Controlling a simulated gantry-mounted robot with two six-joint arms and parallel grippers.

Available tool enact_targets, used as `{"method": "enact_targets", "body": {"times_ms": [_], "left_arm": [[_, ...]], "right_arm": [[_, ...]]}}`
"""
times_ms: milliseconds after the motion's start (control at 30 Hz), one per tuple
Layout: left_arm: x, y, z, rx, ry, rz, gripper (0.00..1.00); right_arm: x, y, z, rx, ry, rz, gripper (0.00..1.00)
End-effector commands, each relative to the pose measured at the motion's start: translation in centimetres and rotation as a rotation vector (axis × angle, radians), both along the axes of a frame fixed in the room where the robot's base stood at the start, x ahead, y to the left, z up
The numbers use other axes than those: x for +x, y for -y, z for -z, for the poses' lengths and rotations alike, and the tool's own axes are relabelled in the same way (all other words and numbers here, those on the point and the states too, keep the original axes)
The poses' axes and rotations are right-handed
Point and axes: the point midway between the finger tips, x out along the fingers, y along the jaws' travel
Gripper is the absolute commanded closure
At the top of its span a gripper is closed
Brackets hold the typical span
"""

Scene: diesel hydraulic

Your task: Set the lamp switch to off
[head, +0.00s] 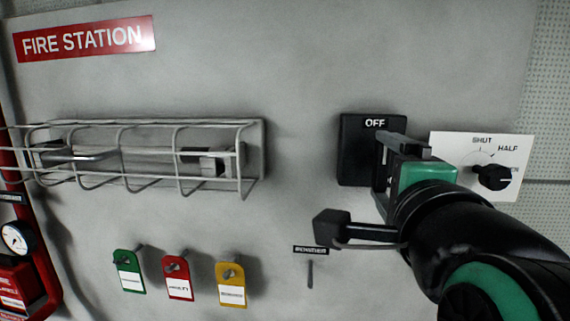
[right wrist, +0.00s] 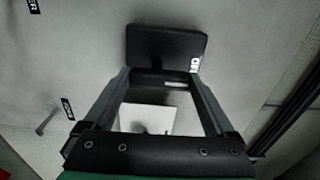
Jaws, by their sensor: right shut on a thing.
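The lamp switch is a black box (head: 357,150) on the grey wall panel, with a white OFF label on its upper part. It also shows in the right wrist view (right wrist: 165,45), at the top middle. My right gripper (head: 386,152) is at the right side of this box, its jaws shut on the switch. In the right wrist view the two fingers (right wrist: 158,76) stand apart and reach the lower edge of the box. The gripped part of the switch is largely hidden. My left gripper is not in view.
A white dial plate (head: 450,143) with a black knob (head: 492,177) is close to the right. A wire cage (head: 178,160) over a lamp is on the left. Green (head: 129,272), red (head: 178,276) and yellow (head: 230,284) tags hang below. A peg (head: 310,274) sticks out under a small label.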

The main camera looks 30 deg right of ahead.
Motion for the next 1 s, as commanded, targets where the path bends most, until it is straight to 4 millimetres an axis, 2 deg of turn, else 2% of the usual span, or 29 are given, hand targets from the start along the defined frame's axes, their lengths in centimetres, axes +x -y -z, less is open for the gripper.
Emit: {"method": "enact_targets", "body": {"times_ms": [33,67,100,367,467,567,800,1000], "left_arm": [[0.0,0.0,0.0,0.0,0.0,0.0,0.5],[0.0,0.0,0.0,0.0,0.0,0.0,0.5],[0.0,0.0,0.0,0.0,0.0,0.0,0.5],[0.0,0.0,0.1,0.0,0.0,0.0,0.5],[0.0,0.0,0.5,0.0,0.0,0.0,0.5],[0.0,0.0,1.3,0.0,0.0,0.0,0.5],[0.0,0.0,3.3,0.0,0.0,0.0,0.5],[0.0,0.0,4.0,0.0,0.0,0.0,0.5]], "right_arm": [[-0.1,-0.1,-0.2,-0.003,0.004,-0.003,0.66],[-0.1,-0.1,-0.2,-0.003,0.004,-0.003,0.06],[0.0,-0.1,-0.2,-0.003,0.004,-0.003,0.0],[-0.1,-0.1,-0.1,-0.001,0.003,-0.002,0.0],[-0.8,-0.7,0.0,-0.002,0.005,-0.004,0.0],[-2.3,-1.6,0.2,0.001,0.008,-0.005,0.0],[-7.0,-4.9,0.3,0.001,0.009,-0.01,0.0],[-9.4,-6.4,0.0,-0.001,0.007,-0.006,0.0]]}}
